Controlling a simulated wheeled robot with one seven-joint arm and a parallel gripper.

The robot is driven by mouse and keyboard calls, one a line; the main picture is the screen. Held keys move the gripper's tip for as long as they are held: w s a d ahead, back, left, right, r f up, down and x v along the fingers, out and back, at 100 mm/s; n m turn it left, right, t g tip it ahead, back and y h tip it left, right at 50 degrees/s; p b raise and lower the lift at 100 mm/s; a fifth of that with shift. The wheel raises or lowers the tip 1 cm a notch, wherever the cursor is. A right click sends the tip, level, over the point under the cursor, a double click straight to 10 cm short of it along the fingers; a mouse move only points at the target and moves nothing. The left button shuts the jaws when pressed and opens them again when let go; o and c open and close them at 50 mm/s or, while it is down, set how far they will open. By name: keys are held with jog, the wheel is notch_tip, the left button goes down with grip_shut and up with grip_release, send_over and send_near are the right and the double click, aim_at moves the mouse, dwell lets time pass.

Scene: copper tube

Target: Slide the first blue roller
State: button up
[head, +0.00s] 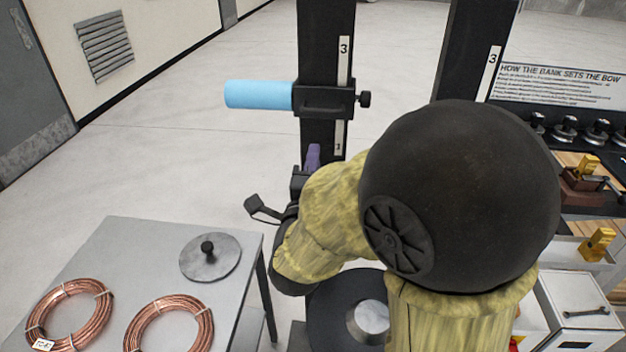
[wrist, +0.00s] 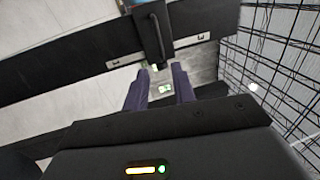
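A light blue roller (head: 258,94) sticks out to the left from a black slide block (head: 325,98) on a dark upright post (head: 325,40). The block has a bar handle on its front and a black knob on its right. My gripper (head: 312,157) is just below the block, mostly hidden behind my own arm; one purple finger shows. In the wrist view my gripper (wrist: 161,68) has its two purple fingers apart with nothing between them. The black handle (wrist: 154,35) is just beyond the fingertips, apart from them or nearly touching; I cannot tell which. The roller is not identifiable there.
A grey table (head: 150,250) at lower left holds copper coils (head: 68,312) and a round lidded disc (head: 210,257). A second dark post (head: 470,50) stands to the right. A sign (head: 560,85) and a cluttered bench are at far right. The floor left of the roller is clear.

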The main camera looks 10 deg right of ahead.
jog(key=shift+s+a+f+b, duration=0.1)
jog(key=shift+s+b, duration=0.25)
jog(key=shift+b, duration=0.15)
notch_tip(320, 180, down, 11)
jog(key=d+n+g+y+p, duration=0.2)
jog(key=n+g+y+p, duration=0.3)
jog(key=n+g, duration=0.6)
jog(key=s+d+f+n+g, duration=0.2)
jog(key=s+d+n+g, duration=0.1)
jog(key=s+n, duration=0.2)
jog(key=s+d+f+n+g+p, duration=0.1)
jog(key=s+d+f+n+g, duration=0.2)
jog(key=s, duration=0.5)
jog(key=shift+d+n, duration=0.6)
jog(key=shift+n, duration=0.3)
jog(key=shift+w, duration=0.1)
